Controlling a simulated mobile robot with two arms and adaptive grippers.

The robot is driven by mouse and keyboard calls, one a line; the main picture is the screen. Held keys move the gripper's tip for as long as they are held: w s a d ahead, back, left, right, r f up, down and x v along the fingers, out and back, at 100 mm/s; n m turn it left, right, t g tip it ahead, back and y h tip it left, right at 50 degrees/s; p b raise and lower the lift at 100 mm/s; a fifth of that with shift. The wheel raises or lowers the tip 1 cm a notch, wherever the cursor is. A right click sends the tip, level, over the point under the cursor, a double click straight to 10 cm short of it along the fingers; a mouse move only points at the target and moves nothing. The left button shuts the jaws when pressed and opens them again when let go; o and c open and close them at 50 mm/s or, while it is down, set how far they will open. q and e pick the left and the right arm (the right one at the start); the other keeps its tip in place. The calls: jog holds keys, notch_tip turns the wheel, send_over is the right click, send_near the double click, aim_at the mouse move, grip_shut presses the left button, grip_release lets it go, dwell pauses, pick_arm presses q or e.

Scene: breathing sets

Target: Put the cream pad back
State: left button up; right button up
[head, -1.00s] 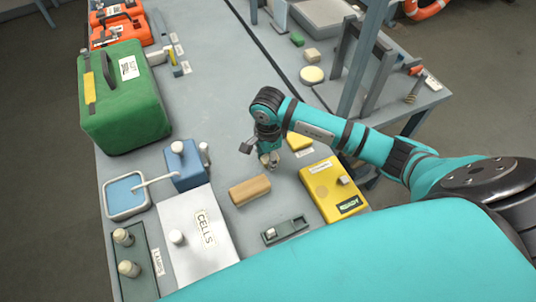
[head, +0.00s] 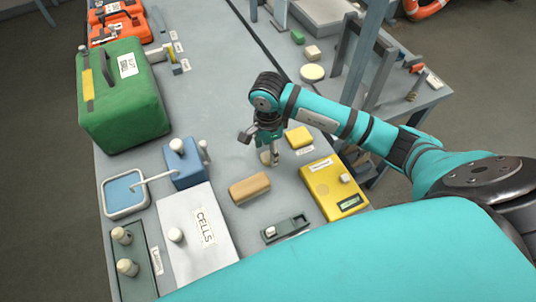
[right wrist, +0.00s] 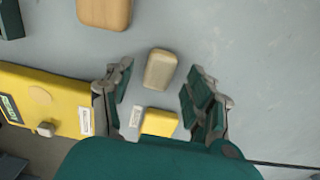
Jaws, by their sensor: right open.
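A small cream pad (right wrist: 160,69) with rounded edges lies on the grey bench. In the right wrist view it sits ahead of and between the fingers of my right gripper (right wrist: 160,100). In the head view only part of the cream pad (head: 265,157) shows beside the fingers. My right gripper (head: 269,153) is open, points down and holds nothing. A yellow block (head: 299,137) lies right of it by a small label; it also shows in the right wrist view (right wrist: 159,122). My left gripper is not in view.
A tan block (head: 249,187) and a yellow device (head: 333,187) flank the near side. A white CELLS box (head: 198,235), a blue bottle box (head: 185,165) and a green case (head: 120,97) stand left. A round cream disc (head: 313,72) lies farther back. The bench's far middle is clear.

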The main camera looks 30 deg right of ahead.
aim_at(268, 155)
notch_tip(268, 155, up, 9)
jog(key=b, duration=0.2)
jog(key=shift+c, duration=0.2)
dwell(2.2)
